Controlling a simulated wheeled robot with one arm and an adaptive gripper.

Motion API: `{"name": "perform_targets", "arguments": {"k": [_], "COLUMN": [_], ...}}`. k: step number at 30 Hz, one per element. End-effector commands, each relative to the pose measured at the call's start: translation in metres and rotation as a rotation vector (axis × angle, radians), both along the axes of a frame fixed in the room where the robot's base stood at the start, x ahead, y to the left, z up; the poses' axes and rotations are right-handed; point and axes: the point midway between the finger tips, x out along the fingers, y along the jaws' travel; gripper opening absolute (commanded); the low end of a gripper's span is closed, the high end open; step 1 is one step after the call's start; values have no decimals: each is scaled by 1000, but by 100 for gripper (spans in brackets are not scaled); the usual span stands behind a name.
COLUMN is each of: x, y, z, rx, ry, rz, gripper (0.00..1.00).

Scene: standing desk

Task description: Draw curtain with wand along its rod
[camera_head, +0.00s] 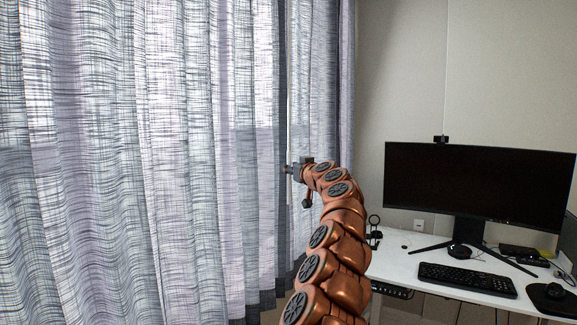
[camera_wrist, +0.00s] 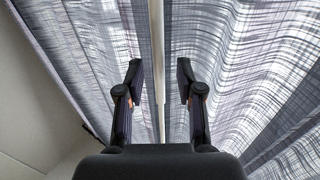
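The grey-white woven curtain (camera_head: 150,160) hangs in folds across the left half of the head view and fills most of the wrist view (camera_wrist: 255,70). My gripper (camera_head: 288,170) is at the curtain's right part in the head view, where its fingers are small and partly hidden. In the wrist view my gripper (camera_wrist: 159,72) is open, its two dark fingers well apart. A slim pale upright strip, apparently the wand (camera_wrist: 158,50), runs between the fingers without visible contact. The rod is out of view.
A white desk (camera_head: 400,262) stands at the right with a wide monitor (camera_head: 480,185), a keyboard (camera_head: 467,278) and a mouse on a pad (camera_head: 553,297). A dark stand (camera_head: 374,232) is at the desk's left end, close to my arm. Bare wall lies behind.

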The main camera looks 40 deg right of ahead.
Motion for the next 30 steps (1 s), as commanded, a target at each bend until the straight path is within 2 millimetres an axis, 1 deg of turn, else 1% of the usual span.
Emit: {"name": "perform_targets", "arguments": {"k": [8,15,27,30], "x": [12,20,22,22], "y": [-7,-7,-7,-7], "z": [2,1,0,0], "rx": [-1,0,1,1], "ry": [0,-1,-1,-1], "rz": [-7,-3,-1,-1], "gripper": [37,37,37,26]}}
